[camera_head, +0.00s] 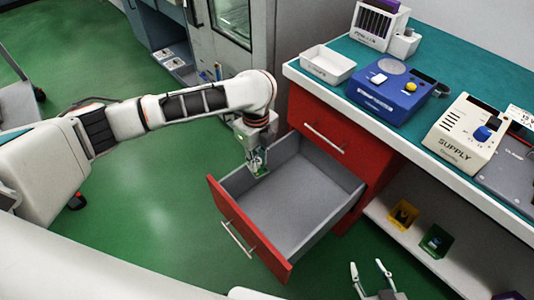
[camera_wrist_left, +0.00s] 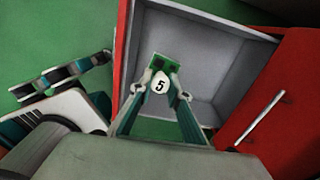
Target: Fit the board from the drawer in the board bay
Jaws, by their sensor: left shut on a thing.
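The red drawer (camera_head: 236,232) stands open below the bench, with a bare grey floor. My left gripper (camera_head: 257,163) is over the drawer's far left corner, shut on a small green board (camera_head: 258,170). Whether the board touches the drawer floor is unclear. My right gripper (camera_head: 371,272) is at the bottom of the head view, its fingers apart and empty. I cannot tell which place is the board bay.
On the teal bench stand a white tray (camera_head: 328,64), a blue device (camera_head: 390,92) and a SUPPLY box (camera_head: 465,132). Yellow (camera_head: 403,214) and green (camera_head: 436,241) bins sit on the shelf below. A grey cabinet (camera_head: 245,58) stands behind the drawer. Green floor lies open at left.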

